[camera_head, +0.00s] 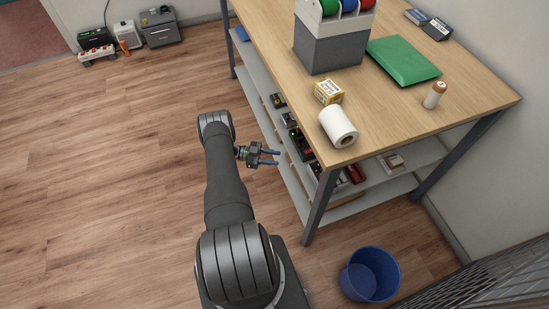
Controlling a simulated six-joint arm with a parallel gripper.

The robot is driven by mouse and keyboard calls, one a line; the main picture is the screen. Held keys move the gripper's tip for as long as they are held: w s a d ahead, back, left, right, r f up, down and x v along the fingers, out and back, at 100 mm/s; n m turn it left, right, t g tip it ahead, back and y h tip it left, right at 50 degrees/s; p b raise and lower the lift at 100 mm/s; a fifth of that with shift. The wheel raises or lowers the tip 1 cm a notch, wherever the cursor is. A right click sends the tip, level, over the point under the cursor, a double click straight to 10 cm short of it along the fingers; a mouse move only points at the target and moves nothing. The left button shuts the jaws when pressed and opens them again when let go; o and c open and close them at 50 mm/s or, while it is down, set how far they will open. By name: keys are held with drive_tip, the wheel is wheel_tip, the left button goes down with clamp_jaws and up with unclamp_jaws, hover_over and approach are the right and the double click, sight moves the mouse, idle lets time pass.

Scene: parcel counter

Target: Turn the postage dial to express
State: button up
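No postage dial that I can make out shows in the head view. My gripper (276,157) is in front of the counter's left side, below the top and near the lower shelves. Its two blue-tipped fingers point right and are apart, with nothing between them. The wooden counter (460,90) stands to the right of my arm. A grey box (330,50) with green, blue and red reels on top stands on it; I see no dial or express marking on its visible faces.
A blue bin (370,274) stands on the floor. The left floor is mostly clear.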

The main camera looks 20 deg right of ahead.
drive_tip(key=shift+s, duration=0.1)
drive_tip(key=n+t+h, duration=0.2)
drive_tip(key=n+t, duration=0.4)
approach(314, 164)
drive_tip(key=d, duration=0.3)
drive_tip(key=s+d, duration=0.1)
drive_tip(key=d, duration=0.3)
drive_tip(key=s+d, duration=0.1)
drive_tip(key=d, duration=0.3)
drive_tip(key=shift+d, duration=0.15)
drive_tip(key=shift+c, duration=0.4)
